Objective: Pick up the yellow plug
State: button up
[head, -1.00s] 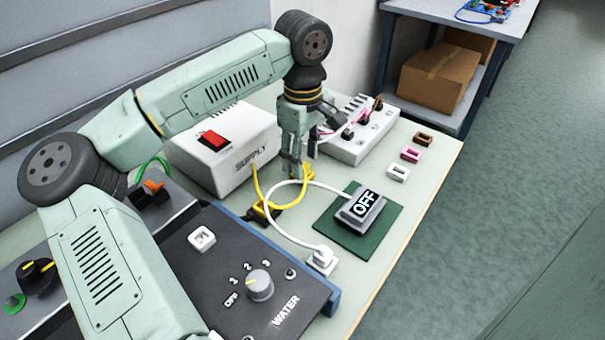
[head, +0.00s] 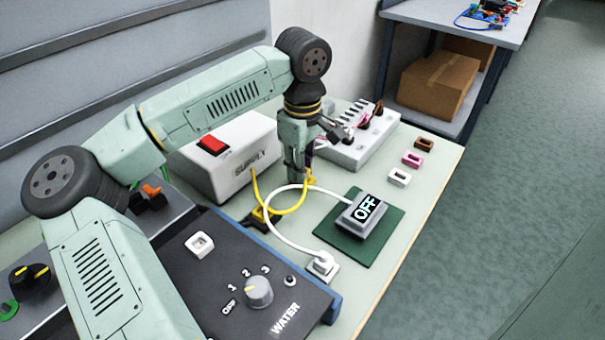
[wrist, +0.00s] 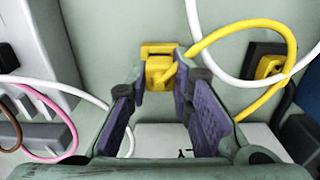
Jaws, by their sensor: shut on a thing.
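The yellow plug (wrist: 159,72) sits between my fingertips in the wrist view, with a yellow cable curving off to the right. A flat yellow piece (wrist: 158,47) shows just beyond it; I cannot tell whether the two are joined. My gripper (wrist: 160,82), with purple pads, is shut on the plug. In the head view my gripper (head: 298,178) points down behind the white cable, and only a little yellow shows beside its tips. Another yellow plug end (wrist: 270,66) sits at a black socket to the right, on the same cable.
The white SUPPLY box (head: 225,155) stands left of my gripper, and a white power strip (head: 355,140) behind it. A white cable (head: 272,222) loops close by. Small coloured sockets (head: 412,159) lie at right.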

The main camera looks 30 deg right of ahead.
jog(key=shift+r, duration=0.1)
grip_shut()
notch_tip(320, 180, up, 4)
jog(key=shift+f+p, duration=0.25)
jog(key=shift+p, duration=0.8)
jog(key=s+a+b, duration=0.1)
jog(key=s+a, duration=0.1)
jog(key=s, duration=0.2)
jog(key=s+a+b, duration=0.1)
jog(key=s+a, duration=0.2)
jog(key=s, duration=0.1)
jog(key=s+a+r+b, duration=0.1)
jog(key=s+a, duration=0.1)
jog(key=s, duration=0.3)
jog(key=shift+a+r, duration=0.1)
jog(key=shift+a, duration=0.25)
jog(key=r+p, duration=0.1)
jog(key=r, duration=0.2)
jog(key=shift+s+a+p, duration=0.2)
jog(key=shift+s+p, duration=0.2)
jog(key=w+a+b, duration=0.1)
jog(key=w+a, duration=0.2)
jog(key=w, duration=0.7)
jog(key=shift+a, duration=0.15)
